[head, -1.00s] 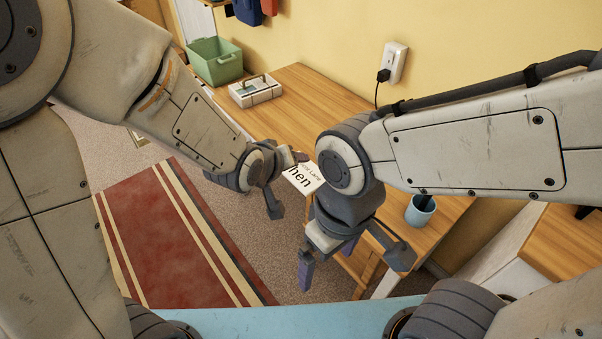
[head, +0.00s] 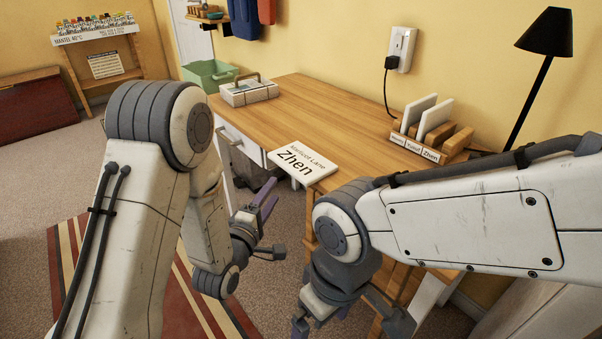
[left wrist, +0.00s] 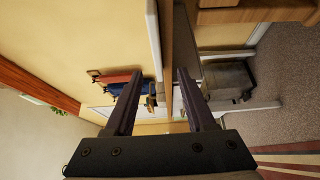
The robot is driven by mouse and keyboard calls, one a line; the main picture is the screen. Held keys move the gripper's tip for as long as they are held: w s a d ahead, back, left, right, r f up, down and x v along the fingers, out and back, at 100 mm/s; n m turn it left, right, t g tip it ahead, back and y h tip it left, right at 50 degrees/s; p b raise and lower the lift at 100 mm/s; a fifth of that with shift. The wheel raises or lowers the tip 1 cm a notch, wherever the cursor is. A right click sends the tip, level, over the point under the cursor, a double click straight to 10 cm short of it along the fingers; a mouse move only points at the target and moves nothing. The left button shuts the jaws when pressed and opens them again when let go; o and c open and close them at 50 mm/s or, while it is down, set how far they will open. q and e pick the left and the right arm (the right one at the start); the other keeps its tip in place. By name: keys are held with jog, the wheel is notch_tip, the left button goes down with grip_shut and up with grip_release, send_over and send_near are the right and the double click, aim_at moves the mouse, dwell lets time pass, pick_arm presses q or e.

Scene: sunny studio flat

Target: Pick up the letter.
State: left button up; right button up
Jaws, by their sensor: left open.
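The letter (head: 303,164) is a flat white envelope marked "Apricot Lane" and "Zhen". It lies on the wooden desk (head: 330,115), at the near left edge, and part of it appears to stick out past that edge. My left gripper (head: 270,228) is open and empty, below and to the left of the letter in the head view, clear of it.
A white case (head: 248,92) stands at the desk's far end, with a green bin (head: 209,75) beyond. A letter rack (head: 430,140) with name labels and a black lamp (head: 540,75) stand at the right. The desk's middle is bare.

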aim_at(286, 170)
pick_arm(q)
jog(key=x, duration=0.9)
jog(key=shift+w+d+r, duration=0.2)
jog(key=shift+w, duration=0.1)
grip_shut()
